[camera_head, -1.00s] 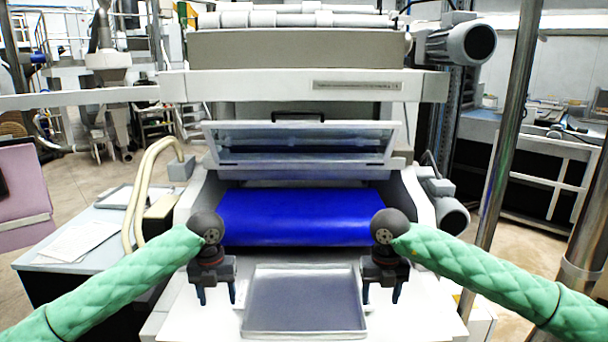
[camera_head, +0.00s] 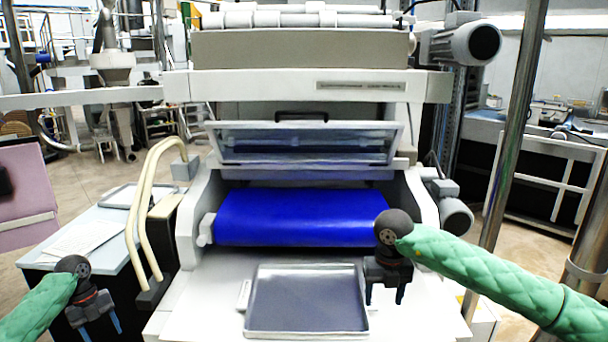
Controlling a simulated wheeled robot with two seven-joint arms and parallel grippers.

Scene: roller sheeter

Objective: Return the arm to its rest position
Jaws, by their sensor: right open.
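My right gripper (camera_head: 385,294) is open and empty, pointing down just right of the shallow metal tray (camera_head: 306,329). It hangs above the white front table of the sheeter. My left gripper (camera_head: 101,331) is at the lower left, outside the machine's front table and well apart from the tray. Its fingers point down and hold nothing that I can see; its jaw gap is hard to read. The tray lies flat and looks empty. Both arms wear green padded sleeves.
The blue belt (camera_head: 300,218) of the roller sheeter lies behind the tray, under a tilted clear guard (camera_head: 305,145). Cream curved rails (camera_head: 143,215) stand between my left gripper and the machine. A side table (camera_head: 60,258) with papers is at left. A metal post (camera_head: 512,130) rises at right.

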